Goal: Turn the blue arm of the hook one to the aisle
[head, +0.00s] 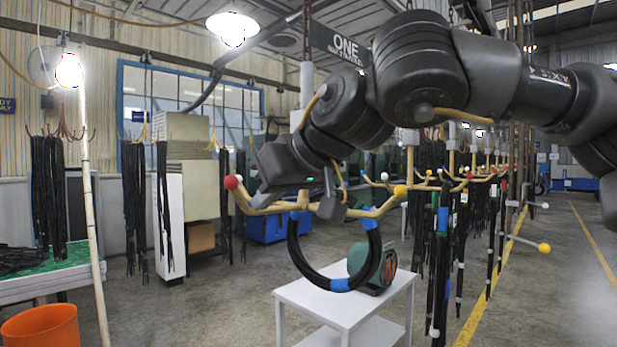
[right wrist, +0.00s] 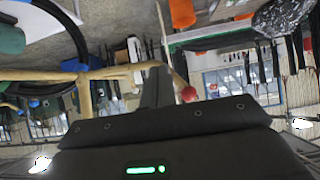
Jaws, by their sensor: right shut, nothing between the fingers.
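Hook one, a yellowish wooden hanger (head: 263,208) under the ONE sign (head: 346,48), has a red ball (head: 231,182) on its left end and a yellow ball (head: 400,190) on its right. I cannot make out a blue ball; my gripper and arm cover part of the hook. A black hose loop (head: 305,262) with blue bands hangs from it. My right gripper (head: 332,206) is shut and empty at the middle of the hook. In the right wrist view the finger (right wrist: 157,86) overlaps the hook bar beside the red ball (right wrist: 188,93); contact is unclear. My left gripper is out of view.
A white table (head: 340,305) with a green machine (head: 372,268) stands below the loop. More hooks with hanging black hoses (head: 440,260) are to the right. An orange bucket (head: 40,325) is at lower left. The aisle floor (head: 545,290) at right is open.

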